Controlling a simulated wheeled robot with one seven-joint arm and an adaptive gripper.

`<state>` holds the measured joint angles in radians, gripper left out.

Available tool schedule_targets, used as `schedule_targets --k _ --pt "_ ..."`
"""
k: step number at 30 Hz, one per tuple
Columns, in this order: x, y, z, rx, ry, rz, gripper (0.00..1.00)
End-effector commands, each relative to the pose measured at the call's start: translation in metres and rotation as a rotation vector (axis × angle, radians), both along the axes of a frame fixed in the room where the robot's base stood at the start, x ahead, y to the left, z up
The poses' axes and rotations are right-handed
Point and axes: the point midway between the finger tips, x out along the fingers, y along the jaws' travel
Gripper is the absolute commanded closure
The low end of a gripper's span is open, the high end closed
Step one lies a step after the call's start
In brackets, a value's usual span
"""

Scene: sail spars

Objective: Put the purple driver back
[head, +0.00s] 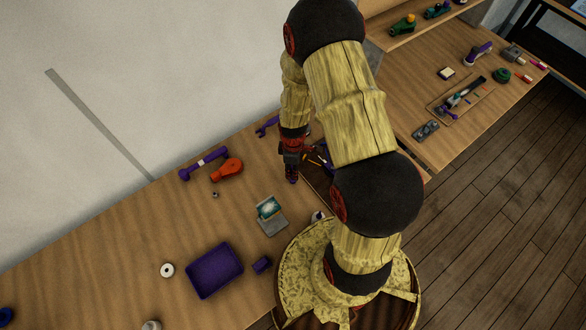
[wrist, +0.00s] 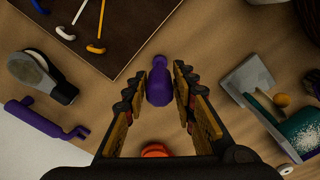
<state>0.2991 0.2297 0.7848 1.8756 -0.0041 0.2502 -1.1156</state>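The purple driver appears to be the rounded purple handle (wrist: 158,82) in the middle of the wrist view. It narrows towards the top of that view, and no shank shows. My gripper (wrist: 167,72) has one finger on each side of it, with the fingers apart; firm contact is not visible. In the head view my gripper (head: 292,168) points down at the bench, left of a dark tray (head: 314,190). The tray also shows in the wrist view (wrist: 120,25), partly hidden by my arm in the head view. It holds thin tools with white, yellow and orange ends.
A purple spanner-like tool (head: 267,126), a purple mallet (head: 203,163) and an orange tool (head: 227,168) lie around my gripper. A grey dustpan with green (head: 271,224) lies nearer my base. A purple bin (head: 214,271) stands further left.

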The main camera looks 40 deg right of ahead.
Motion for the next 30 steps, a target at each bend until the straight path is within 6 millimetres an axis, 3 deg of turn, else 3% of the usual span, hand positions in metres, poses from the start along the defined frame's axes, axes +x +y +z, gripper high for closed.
schedule_targets --k 6,18,23,30 --pt "0.0 0.0 0.0 0.0 0.0 0.0 0.59" --pt "0.001 0.0 0.006 0.0 -0.001 0.0 0.59" --pt "0.002 0.0 0.028 -0.001 -0.004 0.0 0.59" --pt "0.002 0.0 0.078 -0.002 -0.006 0.0 0.59"
